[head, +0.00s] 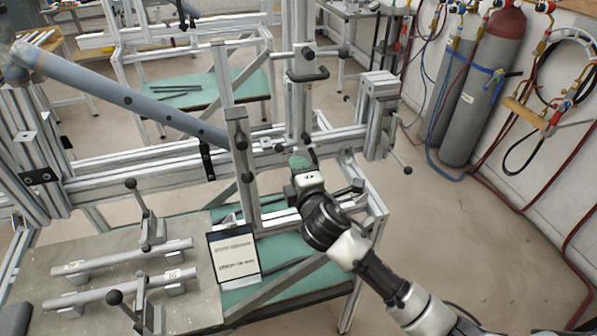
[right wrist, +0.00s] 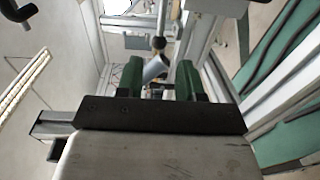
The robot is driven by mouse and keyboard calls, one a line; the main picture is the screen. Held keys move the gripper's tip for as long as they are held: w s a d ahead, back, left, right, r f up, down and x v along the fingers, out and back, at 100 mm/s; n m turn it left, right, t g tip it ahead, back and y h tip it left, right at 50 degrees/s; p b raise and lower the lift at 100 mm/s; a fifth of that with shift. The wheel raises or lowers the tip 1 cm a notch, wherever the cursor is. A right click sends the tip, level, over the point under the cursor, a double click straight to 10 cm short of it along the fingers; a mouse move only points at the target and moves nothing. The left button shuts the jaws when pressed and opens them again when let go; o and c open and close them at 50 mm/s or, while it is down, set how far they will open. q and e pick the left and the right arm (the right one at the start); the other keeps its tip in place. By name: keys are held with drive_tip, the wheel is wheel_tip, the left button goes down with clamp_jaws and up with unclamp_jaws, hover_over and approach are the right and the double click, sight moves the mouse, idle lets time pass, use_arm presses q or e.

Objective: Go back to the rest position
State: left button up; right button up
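My right gripper (head: 301,163) is beside the upright frame jig, near the lower end of a long blue-grey tube (head: 130,100) that slants across the jig. In the right wrist view its two green fingers (right wrist: 158,80) stand apart. The end of a grey tube (right wrist: 155,68) shows in the gap, apparently beyond the fingertips; I see no grip on it. My left gripper is not in view.
The aluminium jig rail (head: 110,179) and post (head: 241,165) stand close to my right gripper. Two short tubes (head: 125,257) lie on a plate with clamps at front left. A document (head: 233,253) lies beside them. Gas cylinders (head: 480,100) stand at right; floor (head: 470,240) there is clear.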

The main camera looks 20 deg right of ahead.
drive_tip(key=s+d+f+m+g+h, duration=0.1)
drive_tip(key=s+d+f+m+g, duration=0.1)
drive_tip(key=s+f+m+g, duration=0.25)
drive_tip(key=s+d+f+m+g+h, duration=0.1)
drive_tip(key=s+d+f+m, duration=0.1)
drive_tip(key=s+f+m, duration=0.45)
drive_tip(key=s+d+f+m+g+y, duration=0.1)
drive_tip(key=s+m+g, duration=0.25)
drive_tip(key=s, duration=0.85)
drive_tip(key=s+d+f+m+g+y, duration=0.1)
drive_tip(key=s+f+m+g, duration=0.3)
drive_tip(key=s, duration=0.8)
wheel_tip(320, 180, down, 22)
drive_tip(key=f+n+g, duration=0.1)
drive_tip(key=n+g, duration=0.1)
drive_tip(key=s+d+f+g, duration=0.1)
drive_tip(key=s+d+f, duration=0.2)
drive_tip(key=s+f, duration=1.3)
drive_tip(key=shift+f+h, duration=0.3)
drive_tip(key=shift+f, duration=0.2)
